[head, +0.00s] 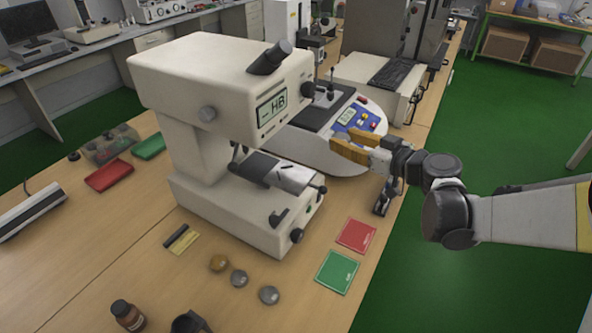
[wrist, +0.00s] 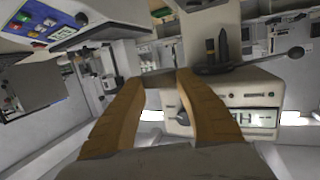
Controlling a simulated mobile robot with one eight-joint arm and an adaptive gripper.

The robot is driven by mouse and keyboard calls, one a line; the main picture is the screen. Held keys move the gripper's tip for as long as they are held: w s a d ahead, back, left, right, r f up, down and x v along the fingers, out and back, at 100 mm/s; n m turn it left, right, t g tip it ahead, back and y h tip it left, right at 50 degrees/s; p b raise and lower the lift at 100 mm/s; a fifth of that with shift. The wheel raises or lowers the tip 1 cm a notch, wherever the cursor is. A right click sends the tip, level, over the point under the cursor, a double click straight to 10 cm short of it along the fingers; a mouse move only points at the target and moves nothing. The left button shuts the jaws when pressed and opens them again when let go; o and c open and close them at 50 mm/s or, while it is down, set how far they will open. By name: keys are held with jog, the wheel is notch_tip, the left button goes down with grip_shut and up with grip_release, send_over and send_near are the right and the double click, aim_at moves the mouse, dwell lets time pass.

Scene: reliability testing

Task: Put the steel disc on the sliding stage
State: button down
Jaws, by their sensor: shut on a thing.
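My gripper (head: 340,149) is raised to the right of the white tester (head: 222,80), its two orange fingers pointing left. In the wrist view its fingertips (wrist: 160,76) are apart, with a thin grey piece (wrist: 160,83) between them; too little shows to name it surely. The sliding stage (head: 293,179), a pale metal plate beside a black part, lies on the tester's base, left of and below my gripper. Two grey discs (head: 239,279) (head: 269,295) and a brass-coloured disc (head: 219,263) lie on the table in front.
A rounded machine with a blue panel (head: 358,118) stands behind my gripper. Red (head: 356,236) and green (head: 337,272) cards lie at the table's right edge. A brown bottle (head: 127,315) stands at front left. The tester's head and knobs overhang the stage.

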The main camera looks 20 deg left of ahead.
jog(key=b, duration=0.4)
send_over(294, 178)
notch_tip(294, 178, down, 7)
jog(key=shift+w+a+r, duration=0.1)
jog(key=shift+a, duration=0.05)
jog(key=shift+f+b, duration=1.1)
jog(key=shift+f, duration=1)
jog(key=c, duration=1)
grip_release()
jog(key=shift+o, duration=0.2)
jog(key=shift+r, duration=0.3)
jog(key=p+v, duration=0.3)
jog(key=v, duration=0.9)
